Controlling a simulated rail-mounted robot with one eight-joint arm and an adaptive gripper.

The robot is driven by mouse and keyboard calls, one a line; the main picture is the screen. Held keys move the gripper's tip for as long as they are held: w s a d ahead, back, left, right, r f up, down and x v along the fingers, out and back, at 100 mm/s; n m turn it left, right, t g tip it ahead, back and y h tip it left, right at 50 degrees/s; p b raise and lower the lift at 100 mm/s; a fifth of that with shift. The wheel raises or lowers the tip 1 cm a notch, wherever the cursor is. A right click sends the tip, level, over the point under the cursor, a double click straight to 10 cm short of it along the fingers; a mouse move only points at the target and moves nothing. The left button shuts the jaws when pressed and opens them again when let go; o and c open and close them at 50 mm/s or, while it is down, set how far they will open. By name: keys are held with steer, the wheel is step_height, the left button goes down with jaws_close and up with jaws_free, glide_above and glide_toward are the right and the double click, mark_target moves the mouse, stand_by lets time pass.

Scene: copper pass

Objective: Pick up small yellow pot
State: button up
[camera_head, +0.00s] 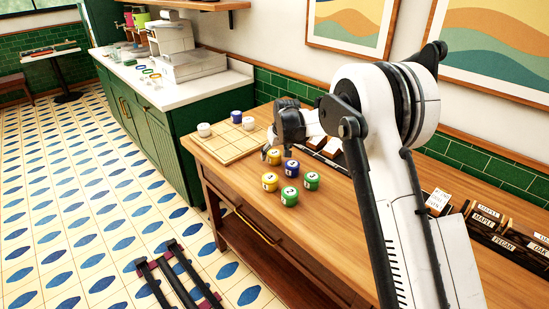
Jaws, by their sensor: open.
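Two small yellow pots with white number labels are on the wooden counter. The front one (270,182) stands at the left of a loose cluster. The other (274,157) stands just behind it, close below my gripper. My gripper (272,141) is dark and open, reaching in from the right above the back of the cluster. Its fingers are small and dark here, and I see nothing held between them. I cannot tell whether a finger touches the back yellow pot.
A wooden board (219,148) behind left carries white and blue pots. Labelled wooden blocks (485,217) lie right. The counter's front edge is near the cluster.

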steer(key=shift+w+a+f, duration=0.15)
steer(key=shift+w+f, duration=0.05)
steer(key=shift+f, duration=0.4)
steer(key=c, duration=1.3)
steer(key=shift+r, duration=0.1)
steer(key=shift+c, duration=0.2)
